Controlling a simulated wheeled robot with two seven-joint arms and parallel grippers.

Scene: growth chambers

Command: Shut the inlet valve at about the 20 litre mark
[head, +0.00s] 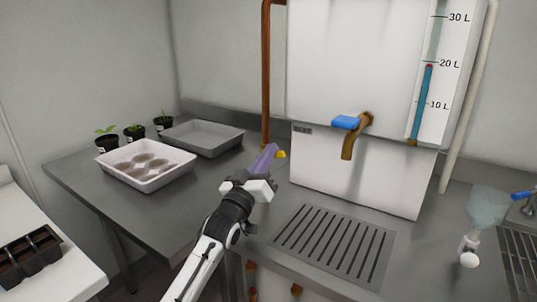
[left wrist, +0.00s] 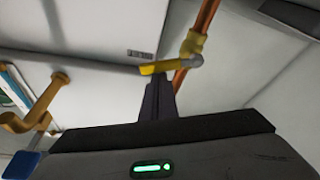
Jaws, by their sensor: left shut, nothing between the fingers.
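The tank (head: 345,60) has a gauge strip on its right side. The blue column (head: 421,100) reaches about the 20 L mark, with a red float (head: 429,66) at its top. The inlet valve's yellow handle (head: 281,154) shows at the copper pipe's foot. In the left wrist view, the handle (left wrist: 160,68) sticks out sideways from the brass valve body (left wrist: 193,43), roughly across the pipe. My left gripper (head: 268,158) is shut and empty, its tips (left wrist: 155,82) right at the handle; I cannot tell if they touch.
A blue-handled brass tap (head: 345,122) is on the tank's front, above a drain grate (head: 335,245). Trays (head: 203,138) and seedlings (head: 134,131) stand at the left. A clear funnel-like vessel (head: 490,207) stands right. The bench front is clear.

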